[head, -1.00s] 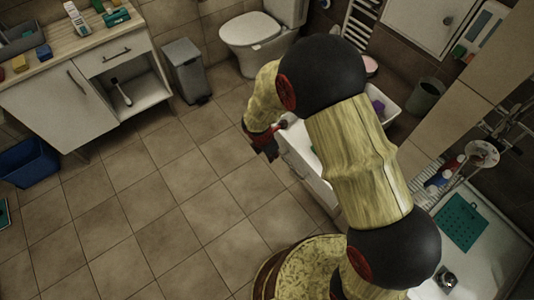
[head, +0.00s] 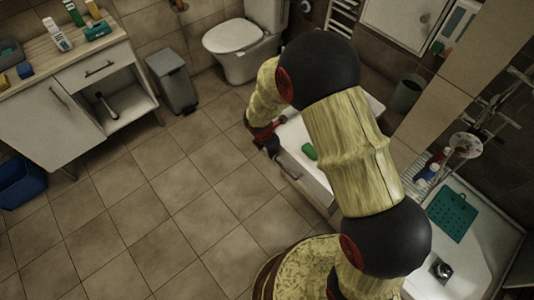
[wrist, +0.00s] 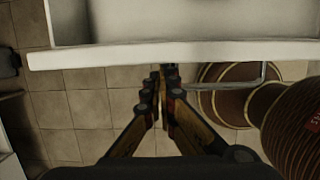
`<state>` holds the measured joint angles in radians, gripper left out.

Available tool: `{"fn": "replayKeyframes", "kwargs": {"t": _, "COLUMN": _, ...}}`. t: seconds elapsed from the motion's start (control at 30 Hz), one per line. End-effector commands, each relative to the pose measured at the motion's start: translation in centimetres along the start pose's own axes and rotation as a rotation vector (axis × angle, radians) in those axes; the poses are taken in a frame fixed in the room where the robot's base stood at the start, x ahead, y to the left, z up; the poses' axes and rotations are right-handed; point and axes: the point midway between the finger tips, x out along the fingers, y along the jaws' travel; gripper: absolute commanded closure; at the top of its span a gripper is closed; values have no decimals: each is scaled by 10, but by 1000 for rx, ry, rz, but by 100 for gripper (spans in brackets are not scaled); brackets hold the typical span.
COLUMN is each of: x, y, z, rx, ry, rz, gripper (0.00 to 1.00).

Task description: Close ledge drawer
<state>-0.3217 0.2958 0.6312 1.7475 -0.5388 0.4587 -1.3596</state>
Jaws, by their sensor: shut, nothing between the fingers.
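The ledge drawer (head: 306,178) is white and stands open, pulled out from the ledge at the right. A green item (head: 309,151) lies inside it. In the wrist view the drawer's front panel (wrist: 200,54) runs across the top, with part of its hollow inside above and a thin bar handle (wrist: 262,82) below. My gripper (head: 271,153) is at the outer side of the drawer front, near its far end. In the wrist view its fingertips (wrist: 163,72) are together and empty, just below the panel edge. I cannot tell whether they touch it. My arm hides much of the ledge.
A white cabinet (head: 52,122) stands at the left, with a grey bin (head: 172,80) beside it and a toilet (head: 236,38) behind. A shower tray with a green mat (head: 453,217) is at the right. The tiled floor (head: 150,210) is clear in the middle.

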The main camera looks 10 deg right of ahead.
Motion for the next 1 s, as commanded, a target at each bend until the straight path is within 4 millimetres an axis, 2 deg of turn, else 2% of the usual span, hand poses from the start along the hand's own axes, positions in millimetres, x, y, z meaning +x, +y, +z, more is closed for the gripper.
{"fn": "replayKeyframes", "kwargs": {"t": 0.4, "x": 20, "y": -1, "z": 104, "rx": 7, "ry": 0, "rz": -2, "gripper": 100}}
{"fn": "replayKeyframes", "kwargs": {"t": 0.6, "x": 32, "y": -1, "z": 149, "rx": 6, "ry": -3, "rz": -2, "gripper": 100}}
{"fn": "replayKeyframes", "kwargs": {"t": 0.8, "x": 40, "y": 0, "z": 183, "rx": 4, "ry": -5, "rz": -1, "gripper": 100}}
{"fn": "replayKeyframes", "kwargs": {"t": 1.0, "x": 47, "y": 0, "z": 203, "rx": 1, "ry": -5, "rz": 0, "gripper": 100}}
